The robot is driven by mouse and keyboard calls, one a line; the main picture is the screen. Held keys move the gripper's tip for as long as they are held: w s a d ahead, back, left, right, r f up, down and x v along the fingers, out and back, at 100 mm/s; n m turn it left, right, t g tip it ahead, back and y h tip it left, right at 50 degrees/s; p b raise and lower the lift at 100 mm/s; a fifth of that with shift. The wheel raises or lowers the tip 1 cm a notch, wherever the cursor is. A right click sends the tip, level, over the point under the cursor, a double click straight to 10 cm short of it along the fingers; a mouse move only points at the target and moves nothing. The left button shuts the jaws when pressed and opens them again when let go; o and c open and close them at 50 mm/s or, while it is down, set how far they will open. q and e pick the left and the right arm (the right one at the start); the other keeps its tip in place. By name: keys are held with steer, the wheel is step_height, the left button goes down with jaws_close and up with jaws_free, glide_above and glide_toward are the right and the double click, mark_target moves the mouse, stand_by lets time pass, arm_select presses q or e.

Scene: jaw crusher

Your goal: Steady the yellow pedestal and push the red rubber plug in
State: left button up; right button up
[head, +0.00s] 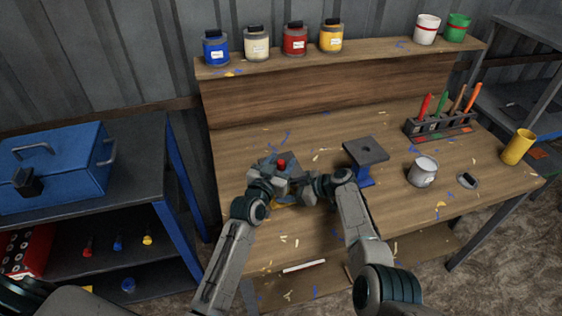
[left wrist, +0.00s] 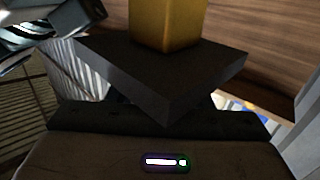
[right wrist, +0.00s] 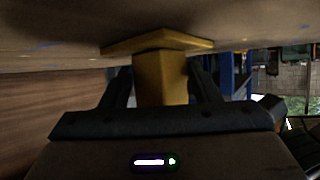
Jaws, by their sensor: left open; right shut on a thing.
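The yellow pedestal stands on the bench, mostly covered by my grippers in the head view; part of its yellow base (head: 281,206) shows there. The red plug (head: 281,163) stands upright at its top. My right gripper (head: 316,187) is shut on the yellow column (right wrist: 161,80), which lies between its fingers in the right wrist view. My left gripper (head: 275,178) is open beside the pedestal's top. In the left wrist view the dark top plate (left wrist: 165,75) and column (left wrist: 168,22) are close in front; the plate hides much of the fingers. How deep the plug sits is unclear.
A blue pedestal with a dark plate (head: 366,150) stands right of my grippers. Farther right are a white-grey tin (head: 422,172), a tool rack (head: 440,127) and a yellow cup (head: 518,147). Paint jars line the back shelf (head: 350,57). The front of the bench is mostly clear.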

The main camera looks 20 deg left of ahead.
arm_select(q)
steer(key=s+a, duration=0.1)
steer(key=s, duration=1)
steer(key=shift+s+a+r, duration=0.15)
steer(key=shift+s+r, duration=0.1)
steer(key=shift+s, duration=0.05)
arm_select(e)
steer(key=o, duration=0.8)
steer(key=shift+o, duration=0.2)
steer(key=v, duration=1.2)
arm_select(q)
steer(key=shift+f, duration=0.1)
arm_select(e)
steer(key=shift+f, duration=0.1)
